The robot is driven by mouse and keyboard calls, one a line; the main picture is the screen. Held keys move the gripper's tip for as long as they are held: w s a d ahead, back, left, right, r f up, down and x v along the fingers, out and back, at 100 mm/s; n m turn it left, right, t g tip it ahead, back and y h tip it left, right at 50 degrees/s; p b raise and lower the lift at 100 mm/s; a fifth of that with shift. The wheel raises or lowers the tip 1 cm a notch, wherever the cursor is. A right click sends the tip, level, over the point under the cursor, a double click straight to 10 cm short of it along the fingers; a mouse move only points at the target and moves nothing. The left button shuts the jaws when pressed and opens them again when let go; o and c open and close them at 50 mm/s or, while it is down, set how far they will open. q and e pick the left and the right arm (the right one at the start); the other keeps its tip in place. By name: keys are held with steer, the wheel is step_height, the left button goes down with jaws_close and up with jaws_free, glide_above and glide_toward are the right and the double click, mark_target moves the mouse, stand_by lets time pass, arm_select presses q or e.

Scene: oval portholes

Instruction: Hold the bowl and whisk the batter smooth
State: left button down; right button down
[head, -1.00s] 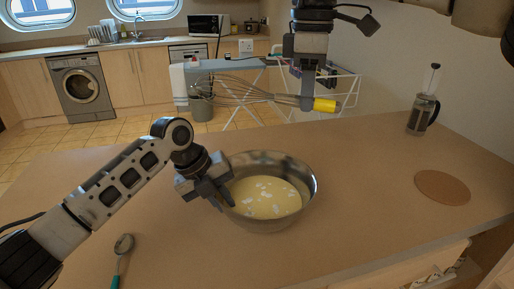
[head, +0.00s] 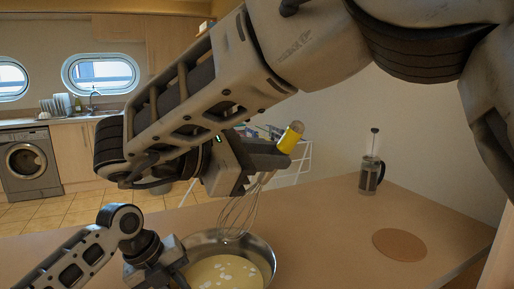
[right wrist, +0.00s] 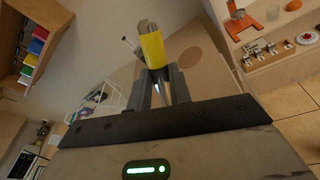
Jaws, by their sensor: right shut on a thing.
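The whisk is upright and slightly tilted. Its yellow handle end (head: 291,138) sticks up above my right gripper (head: 272,158), which is shut on the handle. The whisk's wire loops (head: 238,212) hang down over the far rim of the metal bowl (head: 262,251); I cannot tell whether they touch the batter. The pale yellow batter (head: 228,275) has white lumps. My left gripper (head: 172,282) is at the bowl's left rim, its fingertips partly cut off by the picture edge. In the right wrist view, the yellow handle (right wrist: 153,50) stands between the two fingers.
A French press (head: 370,177) and a round brown mat (head: 399,245) lie on the counter (head: 330,235) to the right. The counter between bowl and mat is clear. A drying rack (head: 303,160) stands behind the counter. My right arm covers much of the head view.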

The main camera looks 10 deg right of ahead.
step_height(320, 180, down, 2)
steer(key=s+d, duration=0.3)
steer(key=w+a+f, duration=0.4)
steer(key=f, duration=0.7)
steer(key=shift+w, duration=0.2)
steer(key=shift+a, duration=0.1)
stand_by(0.5)
